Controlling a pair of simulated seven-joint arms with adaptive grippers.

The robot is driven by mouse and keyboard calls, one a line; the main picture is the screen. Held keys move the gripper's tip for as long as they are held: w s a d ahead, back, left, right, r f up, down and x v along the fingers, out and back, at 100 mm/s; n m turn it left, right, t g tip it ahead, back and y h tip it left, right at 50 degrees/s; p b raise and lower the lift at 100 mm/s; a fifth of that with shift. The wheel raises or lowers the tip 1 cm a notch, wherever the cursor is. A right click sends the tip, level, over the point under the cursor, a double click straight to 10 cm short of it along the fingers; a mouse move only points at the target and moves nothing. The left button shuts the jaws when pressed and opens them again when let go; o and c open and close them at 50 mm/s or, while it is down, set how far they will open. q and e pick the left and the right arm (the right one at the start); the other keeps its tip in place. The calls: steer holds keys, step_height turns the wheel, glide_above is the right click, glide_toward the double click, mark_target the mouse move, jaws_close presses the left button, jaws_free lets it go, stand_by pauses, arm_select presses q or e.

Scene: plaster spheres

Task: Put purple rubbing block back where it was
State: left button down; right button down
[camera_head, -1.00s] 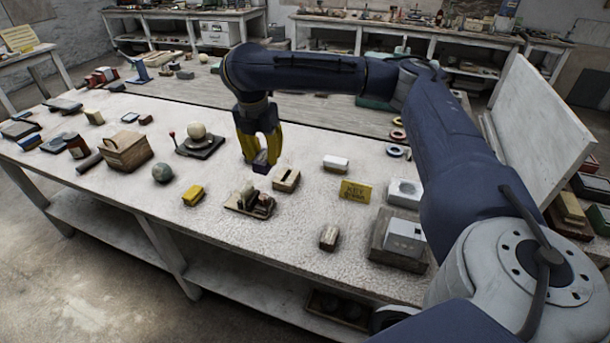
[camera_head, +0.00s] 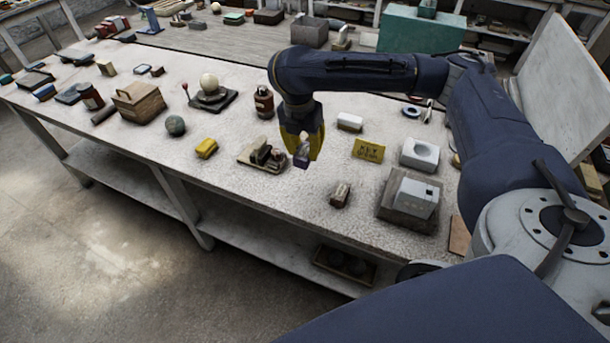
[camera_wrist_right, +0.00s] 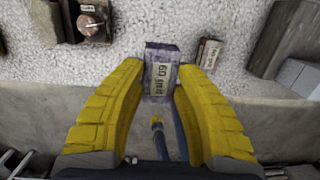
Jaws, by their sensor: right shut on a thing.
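The purple rubbing block (camera_head: 302,161) is between the yellow fingers of my right gripper (camera_head: 303,150), which is shut on it. My left gripper is not in view.
A board with small dark pieces (camera_head: 247,155) lies left of the gripper. A yellow sign (camera_head: 368,149), a white block with a round hollow (camera_head: 419,153) and a grey box on a slab (camera_head: 413,199) stand to the right. The table's front edge (camera_wrist_right: 60,91) is close.

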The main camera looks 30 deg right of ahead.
steer(key=shift+f, duration=5.5)
steer(key=shift+f, duration=0.1)
steer(key=c, duration=1)
jaws_free()
steer(key=shift+c, duration=0.2)
steer(key=shift+s+a+r, duration=0.1)
steer(key=shift+a+r, duration=0.15)
steer(key=shift+r, duration=1.75)
steer(key=shift+s+a+r, duration=0.1)
steer(key=shift+a+r, duration=0.15)
steer(key=shift+r, duration=1.75)
steer(key=shift+s+a+r, duration=0.1)
steer(key=shift+a+r, duration=0.15)
steer(key=shift+r, duration=1.75)
